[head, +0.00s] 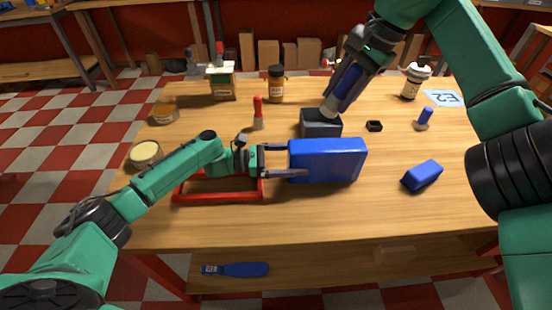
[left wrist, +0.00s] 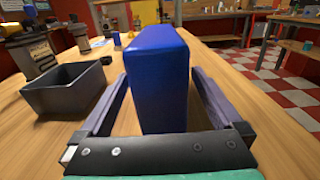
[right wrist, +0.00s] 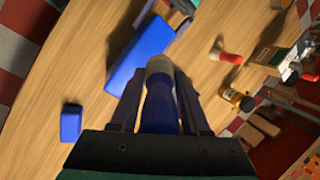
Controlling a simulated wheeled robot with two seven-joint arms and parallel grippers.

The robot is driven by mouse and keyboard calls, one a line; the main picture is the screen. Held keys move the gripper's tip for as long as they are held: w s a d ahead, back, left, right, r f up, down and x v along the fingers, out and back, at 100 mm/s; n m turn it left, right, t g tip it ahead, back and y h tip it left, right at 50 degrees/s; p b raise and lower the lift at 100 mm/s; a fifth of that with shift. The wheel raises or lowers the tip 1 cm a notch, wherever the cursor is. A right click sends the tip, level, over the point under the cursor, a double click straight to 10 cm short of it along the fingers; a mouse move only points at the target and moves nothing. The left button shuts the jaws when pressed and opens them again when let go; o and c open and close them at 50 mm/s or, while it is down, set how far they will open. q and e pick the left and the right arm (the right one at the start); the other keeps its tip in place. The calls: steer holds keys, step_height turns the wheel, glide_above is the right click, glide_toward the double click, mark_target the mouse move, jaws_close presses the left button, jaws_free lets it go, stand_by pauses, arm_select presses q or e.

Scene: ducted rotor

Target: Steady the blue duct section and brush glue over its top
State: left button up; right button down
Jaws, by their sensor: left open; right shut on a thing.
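The blue duct section (head: 328,160) stands as a thick upright block at the table's middle; it also shows in the left wrist view (left wrist: 158,80). My left gripper (head: 298,160) is open, its fingers on either side of the block, with gaps visible beside it in the left wrist view. My right gripper (head: 352,78) is shut on a brush with a blue handle (right wrist: 160,108) and a pale head (right wrist: 160,70). The brush head (head: 330,107) points down at the dark open box (head: 320,130) behind the duct section. Whether it touches anything inside is unclear.
A red frame (head: 218,198) lies under my left forearm. A small blue block (head: 422,176), a black nut (head: 374,126) and a blue-topped item (head: 424,118) lie to the right. A red-topped bottle (head: 258,114), jar (head: 276,85) and tins stand left and back. The table's front is clear.

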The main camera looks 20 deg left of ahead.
mark_target(317, 158)
arm_select(q)
steer(key=x, duration=0.5)
steer(key=shift+w+d, duration=0.2)
steer(key=shift+d, duration=0.15)
steer(key=c, duration=1.4)
steer(key=shift+c, duration=0.2)
